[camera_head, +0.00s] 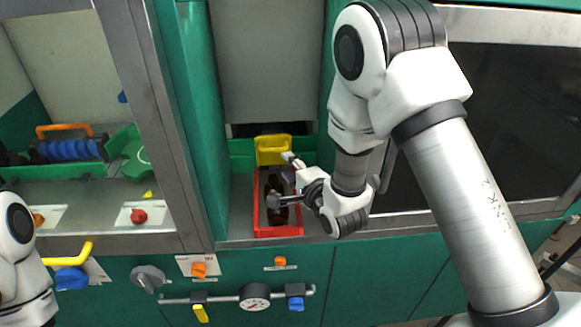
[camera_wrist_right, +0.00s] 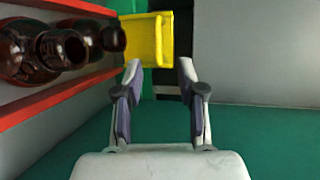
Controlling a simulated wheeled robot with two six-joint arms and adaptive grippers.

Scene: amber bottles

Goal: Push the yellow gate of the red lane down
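The red lane (camera_head: 278,232) is a narrow red-walled channel in the middle of the head view, with dark amber bottles (camera_wrist_right: 65,48) lying in it. The yellow gate (camera_head: 272,146) stands raised at the lane's far end. In the right wrist view the yellow gate (camera_wrist_right: 147,42) is just beyond my fingertips, ahead and slightly left. My right gripper (camera_head: 287,172) is over the lane, on the near side of the gate. In the wrist view its fingers (camera_wrist_right: 159,66) are apart with nothing between them. Contact with the gate does not show. My left gripper is out of view.
Green posts (camera_head: 190,120) flank the lane's bay, and a grey panel (camera_head: 265,60) hangs behind the gate. Knobs and a pressure gauge (camera_head: 254,297) sit on the green front below. A yellow handle (camera_head: 70,255) sticks out at left. A dark window lies at right.

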